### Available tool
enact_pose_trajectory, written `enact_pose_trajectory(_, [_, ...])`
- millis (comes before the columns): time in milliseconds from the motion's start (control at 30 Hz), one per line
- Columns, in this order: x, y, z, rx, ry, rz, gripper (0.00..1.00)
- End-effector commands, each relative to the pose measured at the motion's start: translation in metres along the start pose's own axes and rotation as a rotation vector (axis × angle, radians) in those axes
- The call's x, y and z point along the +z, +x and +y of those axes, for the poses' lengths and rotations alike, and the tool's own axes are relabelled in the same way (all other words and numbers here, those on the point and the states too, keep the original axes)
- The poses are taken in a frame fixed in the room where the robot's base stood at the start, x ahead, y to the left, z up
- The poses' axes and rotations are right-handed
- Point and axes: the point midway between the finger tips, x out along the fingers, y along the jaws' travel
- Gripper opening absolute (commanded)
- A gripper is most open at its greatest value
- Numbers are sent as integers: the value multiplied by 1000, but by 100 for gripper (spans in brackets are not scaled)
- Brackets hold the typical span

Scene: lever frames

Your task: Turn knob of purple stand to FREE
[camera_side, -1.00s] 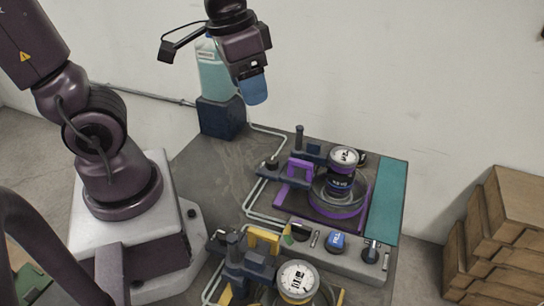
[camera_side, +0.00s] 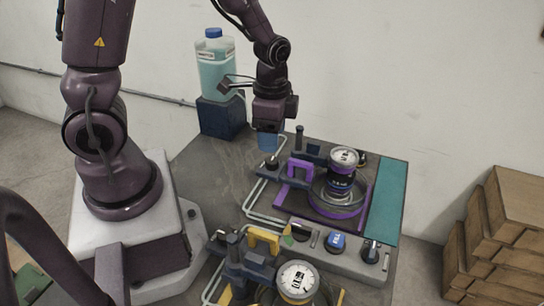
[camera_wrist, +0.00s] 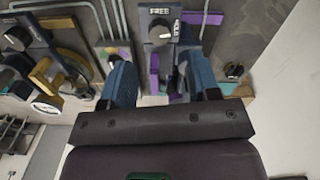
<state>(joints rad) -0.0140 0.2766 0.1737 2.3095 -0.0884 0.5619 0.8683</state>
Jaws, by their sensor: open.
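The purple stand (camera_side: 301,166) is on the right half of the bench, with a purple bracket and a purple-ringed base carrying a dark can with a white-faced top (camera_side: 343,156). Its dark round knob (camera_side: 271,163) sits on a plate at the stand's left end. In the wrist view the knob (camera_wrist: 160,32) shows a white mark, with a FREE label just above it; the exact setting is hard to read. My gripper (camera_side: 268,147) is open, with blue fingers pointing down, above and close to the knob. In the wrist view the gripper (camera_wrist: 158,66) has nothing between its fingers.
A yellow stand (camera_side: 262,241) with its own can is nearer the camera. A control strip with a blue button (camera_side: 336,242) lies between the stands. A teal-filled jug (camera_side: 216,65) stands on a dark block behind. Cardboard boxes (camera_side: 500,235) are at the right.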

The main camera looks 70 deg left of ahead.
Motion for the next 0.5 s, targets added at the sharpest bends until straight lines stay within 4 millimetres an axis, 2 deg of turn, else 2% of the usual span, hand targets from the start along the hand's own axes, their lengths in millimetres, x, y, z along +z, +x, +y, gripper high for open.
enact_pose_trajectory(33, [1, 13, 1, 5, -1, -6, 56])
enact_pose_trajectory(200, [1, 43, 1, 3, -1, -5, 56])
enact_pose_trajectory(333, [0, 57, 0, 1, -1, -1, 56])
enact_pose_trajectory(500, [0, 65, 0, 0, -1, 0, 56])
